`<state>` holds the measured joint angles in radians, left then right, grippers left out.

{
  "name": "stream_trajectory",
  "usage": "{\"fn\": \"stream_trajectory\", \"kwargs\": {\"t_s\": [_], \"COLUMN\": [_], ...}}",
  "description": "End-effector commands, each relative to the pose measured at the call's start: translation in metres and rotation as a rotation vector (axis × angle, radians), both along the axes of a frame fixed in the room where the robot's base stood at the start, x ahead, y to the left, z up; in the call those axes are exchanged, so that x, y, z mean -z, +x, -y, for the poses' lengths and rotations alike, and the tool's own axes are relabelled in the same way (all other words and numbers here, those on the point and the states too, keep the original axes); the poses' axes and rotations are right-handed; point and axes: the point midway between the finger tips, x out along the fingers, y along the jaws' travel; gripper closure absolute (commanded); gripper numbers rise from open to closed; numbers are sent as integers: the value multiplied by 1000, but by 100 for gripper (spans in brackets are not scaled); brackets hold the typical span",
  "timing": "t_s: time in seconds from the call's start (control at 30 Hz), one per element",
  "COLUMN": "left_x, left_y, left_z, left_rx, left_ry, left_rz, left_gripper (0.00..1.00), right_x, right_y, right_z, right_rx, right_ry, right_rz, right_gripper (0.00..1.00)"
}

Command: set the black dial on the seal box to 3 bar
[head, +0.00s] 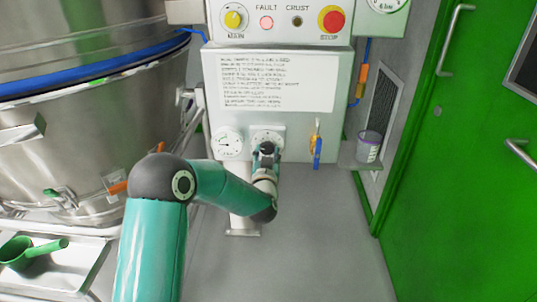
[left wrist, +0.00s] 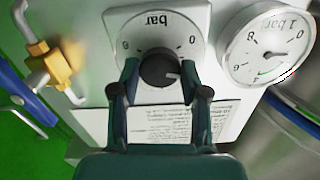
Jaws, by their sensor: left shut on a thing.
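The black dial (left wrist: 156,72) sits on a pale plate marked "bar" on the front of the seal box (head: 238,125). In the left wrist view the plate appears upside down, and a short white mark on the dial points to the right. The exact setting is hard to read. My left gripper (left wrist: 160,66) is shut on the dial, one finger on each side. In the head view my left gripper (head: 266,151) covers most of the dial. A round white gauge (head: 229,143) is beside the dial; it also shows in the left wrist view (left wrist: 268,46). My right gripper is not in view.
A printed notice (head: 277,82) is above the dial, under a panel with a yellow knob (head: 233,19) and a red stop button (head: 331,20). A blue-handled valve (head: 317,151) is right of the dial. A steel vessel (head: 80,130) is left; a green door (head: 455,160) is right.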

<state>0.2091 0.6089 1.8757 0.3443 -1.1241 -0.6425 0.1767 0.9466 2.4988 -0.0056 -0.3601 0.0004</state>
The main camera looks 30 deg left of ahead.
Motion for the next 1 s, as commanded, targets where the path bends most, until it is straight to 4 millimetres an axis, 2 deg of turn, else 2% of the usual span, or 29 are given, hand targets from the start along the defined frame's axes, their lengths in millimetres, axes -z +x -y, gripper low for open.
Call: {"fn": "stream_trajectory", "kwargs": {"t_s": [0.6,1.0], "left_x": [-4,-3], "left_y": [3,3], "left_z": [3,4], "left_rx": [7,8], "left_ry": [478,636], "left_rz": [-281,-378], "left_gripper": [90,90], "right_x": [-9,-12], "right_y": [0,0], "right_z": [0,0], "right_rx": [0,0], "right_ry": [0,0], "right_rz": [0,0], "right_gripper": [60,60]}}
